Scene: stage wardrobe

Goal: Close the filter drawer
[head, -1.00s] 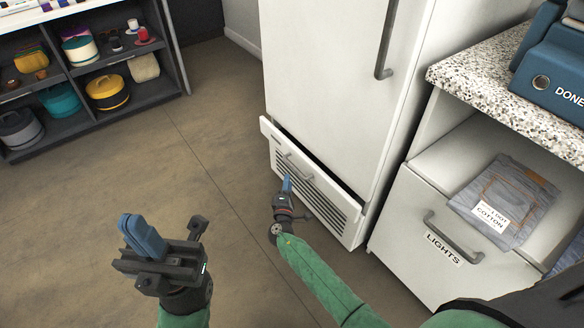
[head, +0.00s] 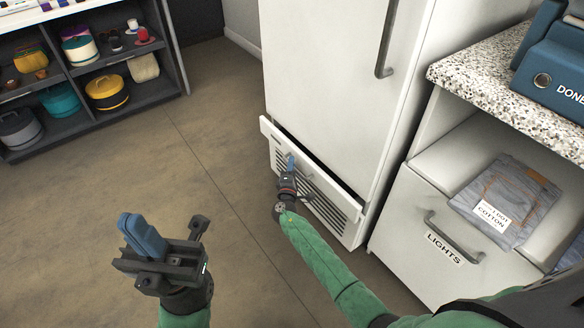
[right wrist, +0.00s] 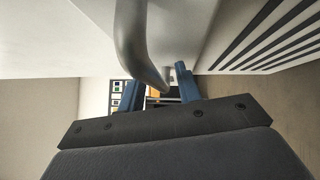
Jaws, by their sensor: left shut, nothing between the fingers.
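The filter drawer (head: 318,184) is the low white front with dark slats at the foot of the tall white cabinet. It stands partly out, with a gap behind its top edge. Its grey handle (right wrist: 136,35) shows large in the right wrist view; in the head view my right gripper partly covers it. My right gripper (head: 291,163) is at the handle. In the right wrist view its blue fingers (right wrist: 160,90) are apart, with the handle's curved end in front of and between them; contact cannot be told. My left gripper (head: 142,236) is shut and empty above the floor, left of the drawer.
The tall white cabinet door (head: 325,80) above is closed. On the right are a speckled counter (head: 480,95) and a bin front labelled LIGHTS (head: 410,240) with folded grey cloth. A dark shelf (head: 160,98) stands at upper left. The floor between is clear.

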